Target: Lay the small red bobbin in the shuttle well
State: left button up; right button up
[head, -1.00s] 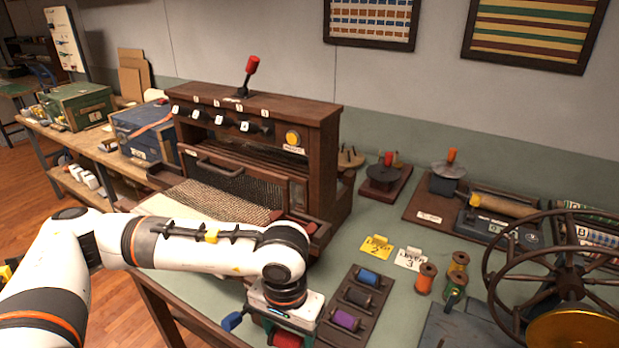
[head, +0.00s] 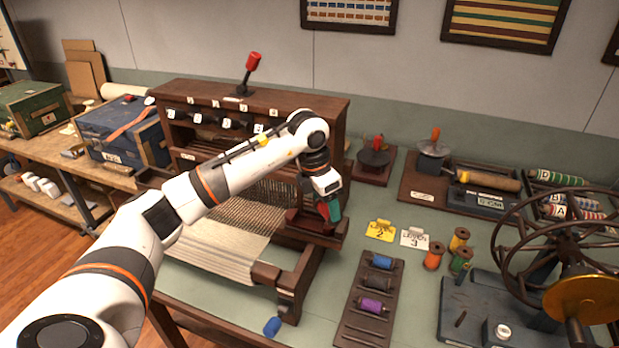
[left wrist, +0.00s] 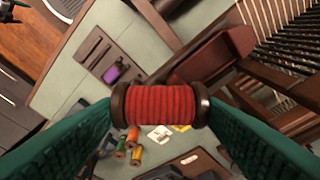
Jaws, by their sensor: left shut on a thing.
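My left gripper (head: 331,212) is at the right front of the loom, over the dark red wooden shuttle (head: 312,224). In the left wrist view its green fingers are shut on the small red bobbin (left wrist: 160,105), one finger at each dark end. The shuttle shows behind and above the bobbin in the left wrist view (left wrist: 216,58). The bobbin appears apart from it, held nearer the camera. I cannot see clearly into the shuttle's well.
A dark rack (head: 352,333) holds a blue bobbin (head: 381,262) and a purple bobbin (head: 372,304). A spoked wheel (head: 545,255) stands at the right. The loom frame (head: 300,285) is close to my arm.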

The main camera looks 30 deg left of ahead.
pick_arm(q)
jog(key=w+a+n+t+y, duration=0.1)
jog(key=w+a+n+y, duration=0.1)
jog(key=a+n, duration=0.4)
jog(key=shift+f+n+b, duration=0.6)
jog(key=shift+f+b, duration=0.3)
jog(key=shift+f, duration=0.65)
jog(key=shift+f+n+b, duration=0.6)
jog(key=shift+f+b, duration=0.25)
jog(key=shift+f, duration=0.7)
pick_arm(e)
jog(key=shift+s+a+f, duration=0.2)
jog(key=shift+s+f, duration=0.05)
jog(key=shift+f, duration=0.55)
jog(key=shift+s+a+f, duration=0.2)
jog(key=shift+f, duration=0.55)
pick_arm(q)
jog(key=shift+d+f, duration=0.1)
jog(key=shift+f, duration=0.15)
pick_arm(e)
jog(key=shift+f, duration=0.25)
pick_arm(q)
jog(key=shift+b, duration=0.3)
pick_arm(e)
jog(key=shift+a, duration=0.2)
pick_arm(q)
jog(key=shift+f, duration=0.25)
pick_arm(e)
jog(key=shift+f, duration=0.3)
